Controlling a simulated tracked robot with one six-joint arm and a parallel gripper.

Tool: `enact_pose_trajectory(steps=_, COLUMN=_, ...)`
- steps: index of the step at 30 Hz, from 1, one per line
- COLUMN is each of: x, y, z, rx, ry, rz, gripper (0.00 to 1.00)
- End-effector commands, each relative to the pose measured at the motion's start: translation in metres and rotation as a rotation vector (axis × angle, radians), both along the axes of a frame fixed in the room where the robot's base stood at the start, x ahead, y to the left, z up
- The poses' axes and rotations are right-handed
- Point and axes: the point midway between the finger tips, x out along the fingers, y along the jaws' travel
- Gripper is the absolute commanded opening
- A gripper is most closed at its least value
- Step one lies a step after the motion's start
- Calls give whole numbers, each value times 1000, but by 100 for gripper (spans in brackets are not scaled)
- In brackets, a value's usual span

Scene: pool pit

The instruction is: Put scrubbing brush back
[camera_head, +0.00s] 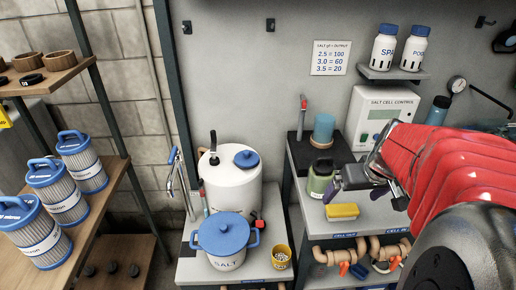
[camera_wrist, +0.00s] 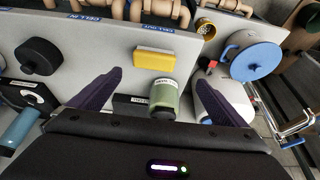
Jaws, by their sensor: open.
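A yellow block with a pale lower side (camera_head: 342,212) lies on the grey shelf; I cannot tell whether it is the scrubbing brush or a sponge. It also shows in the wrist view (camera_wrist: 154,60), beyond the fingertips. My gripper (camera_head: 336,184) is open above this shelf, beside a green bottle (camera_head: 318,180). In the wrist view, the green bottle (camera_wrist: 164,97) shows between the spread fingers of my gripper (camera_wrist: 160,76); I cannot tell whether they touch it. No brush is clearly recognisable in either view.
A blue cylinder (camera_head: 323,128) stands on a black block behind the bottle. The salt pot (camera_head: 226,243), a white tank (camera_head: 232,185) and a yellow cup (camera_head: 281,258) stand to the left. The salt cell control box (camera_head: 383,121) is behind my gripper. Pipes (camera_head: 358,250) run below the shelf.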

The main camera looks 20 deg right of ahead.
Motion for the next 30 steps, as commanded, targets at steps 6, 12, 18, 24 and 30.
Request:
enact_pose_trajectory(steps=6, x=7, y=60, z=18, rx=-9, ry=-12, rz=66, gripper=96)
enact_pose_trajectory(steps=12, x=2, y=122, z=32, rx=-14, ry=-26, rz=126, gripper=96)
enact_pose_trajectory(steps=18, x=-13, y=176, z=43, rx=-19, ry=-47, rz=182, gripper=96)
enact_pose_trajectory(steps=24, x=-34, y=221, z=49, rx=-19, ry=-72, rz=235, gripper=96)
enact_pose_trajectory(steps=30, x=-54, y=249, z=51, rx=-15, ry=-93, rz=269, gripper=96)
